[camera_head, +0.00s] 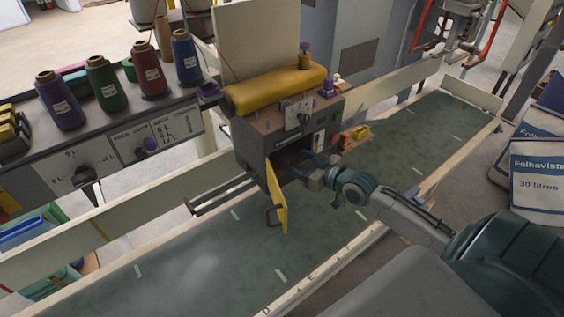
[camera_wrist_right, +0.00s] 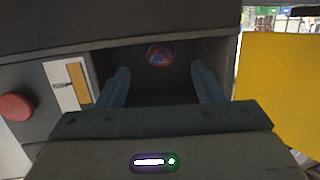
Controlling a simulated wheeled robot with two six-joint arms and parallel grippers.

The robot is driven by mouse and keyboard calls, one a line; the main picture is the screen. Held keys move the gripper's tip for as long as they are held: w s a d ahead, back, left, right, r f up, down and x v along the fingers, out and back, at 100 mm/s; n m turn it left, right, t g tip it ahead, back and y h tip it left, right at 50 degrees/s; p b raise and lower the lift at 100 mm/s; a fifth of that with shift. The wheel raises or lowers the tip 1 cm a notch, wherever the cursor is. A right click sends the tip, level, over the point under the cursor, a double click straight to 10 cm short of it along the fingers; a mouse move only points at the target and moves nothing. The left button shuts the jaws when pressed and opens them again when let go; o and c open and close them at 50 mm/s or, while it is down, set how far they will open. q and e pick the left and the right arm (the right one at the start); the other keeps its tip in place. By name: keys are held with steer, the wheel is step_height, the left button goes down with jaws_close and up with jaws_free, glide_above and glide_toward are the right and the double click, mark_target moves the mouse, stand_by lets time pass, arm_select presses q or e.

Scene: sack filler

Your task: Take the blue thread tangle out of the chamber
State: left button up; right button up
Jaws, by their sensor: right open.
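The chamber (camera_wrist_right: 180,55) is a dark opening in the front of a grey machine (camera_head: 262,133) with a yellow top; its yellow door (camera_head: 278,198) hangs open. In the right wrist view the blue thread tangle (camera_wrist_right: 159,54), round with some red, lies at the back of the chamber. My right gripper (camera_wrist_right: 160,78) is open, its two blue fingers reaching into the opening on either side of the tangle, short of it. In the head view the right gripper (camera_head: 312,170) is at the chamber mouth and the tangle cannot be made out. My left gripper is not in view.
The open door (camera_wrist_right: 275,85) stands close on the right in the wrist view, and a red button (camera_wrist_right: 16,107) is on the left. A green conveyor belt (camera_head: 185,262) runs below. Several thread cones (camera_head: 104,84) stand on a shelf at left. Sacks (camera_head: 535,172) lie at right.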

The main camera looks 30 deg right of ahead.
mark_target(281, 156)
steer(key=shift+w+f, duration=0.15)
steer(key=shift+w, duration=0.35)
steer(key=shift+w+f, duration=0.15)
steer(key=shift+w, duration=0.35)
steer(key=x, duration=0.2)
steer(key=p+x, duration=0.1)
steer(key=x, duration=0.1)
steer(key=shift+w+a, duration=0.1)
steer(key=shift+a, duration=0.25)
steer(key=shift+w+f, duration=0.15)
steer(key=shift+w, duration=0.15)
steer(key=shift+s, duration=0.1)
steer(key=shift+c, duration=0.2)
steer(key=c, duration=1)
